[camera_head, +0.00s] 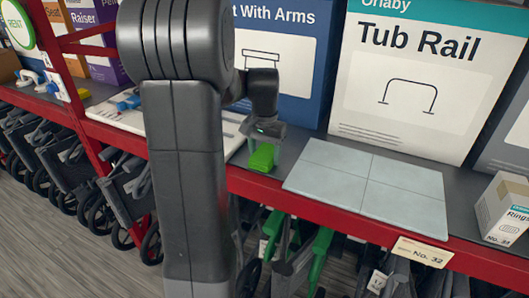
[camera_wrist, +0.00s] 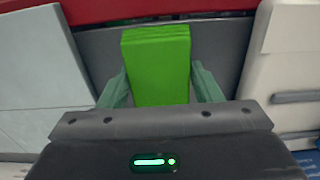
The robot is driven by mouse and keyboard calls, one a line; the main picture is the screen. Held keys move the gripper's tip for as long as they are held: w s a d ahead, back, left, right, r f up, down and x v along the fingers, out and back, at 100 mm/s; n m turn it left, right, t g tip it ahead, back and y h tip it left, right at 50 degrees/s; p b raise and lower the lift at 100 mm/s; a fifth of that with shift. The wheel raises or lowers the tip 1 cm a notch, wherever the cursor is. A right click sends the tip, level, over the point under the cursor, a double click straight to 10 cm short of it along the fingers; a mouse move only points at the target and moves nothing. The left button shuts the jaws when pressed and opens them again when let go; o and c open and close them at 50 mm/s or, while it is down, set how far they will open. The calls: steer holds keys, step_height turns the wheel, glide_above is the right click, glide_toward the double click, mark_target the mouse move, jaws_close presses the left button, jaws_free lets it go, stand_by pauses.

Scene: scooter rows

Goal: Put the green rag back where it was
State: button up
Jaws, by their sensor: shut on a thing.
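The green rag (camera_head: 263,157) is a small bright green folded block in the head view, low over the grey shelf between a white board and a pale tiled panel. In the wrist view the green rag (camera_wrist: 157,62) stands between the two fingers. My gripper (camera_head: 262,143) is shut on it, one finger at each side. In the wrist view my gripper (camera_wrist: 160,88) hides the near end of the rag. I cannot tell whether the rag touches the shelf.
The pale tiled panel (camera_head: 367,188) lies right of the rag, and the white board (camera_head: 125,122) lies left, partly behind my arm. A Tub Rail box (camera_head: 415,85) and a blue box (camera_head: 290,80) stand behind. The red shelf edge (camera_head: 320,213) runs in front. A small carton (camera_head: 505,210) sits far right.

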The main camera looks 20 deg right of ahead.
mark_target(265, 153)
steer(key=o, duration=0.9)
steer(key=shift+f, duration=0.1)
steer(key=shift+o, duration=0.2)
step_height(265, 153, up, 12)
